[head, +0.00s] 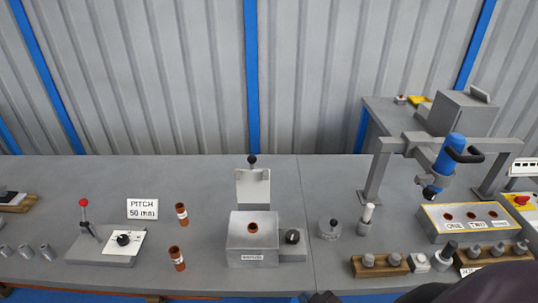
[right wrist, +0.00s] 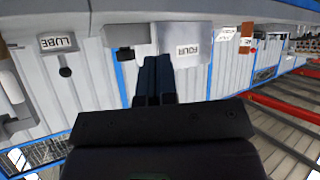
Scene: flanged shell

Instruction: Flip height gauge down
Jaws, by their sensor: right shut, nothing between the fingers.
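A pale flat plate (head: 252,188) with a black knob (head: 252,160) on top stands upright behind a grey metal block (head: 253,243), in the middle of the bench. It looks like the height gauge, raised; no readable label names it. A copper-coloured tube (head: 252,228) sits in the top of the block, its opening uncovered. My right gripper (right wrist: 154,75) is shut and empty in the right wrist view, its dark fingers together, apart from the plate. In the head view only dark parts of my right arm show at the bottom edge. My left gripper is not in view.
A lever with a red knob (head: 83,203) and two loose copper tubes (head: 177,258) are left of the block. A black dial (head: 292,237) adjoins it on the right. A grey frame with a blue tool (head: 446,155) stands farther right.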

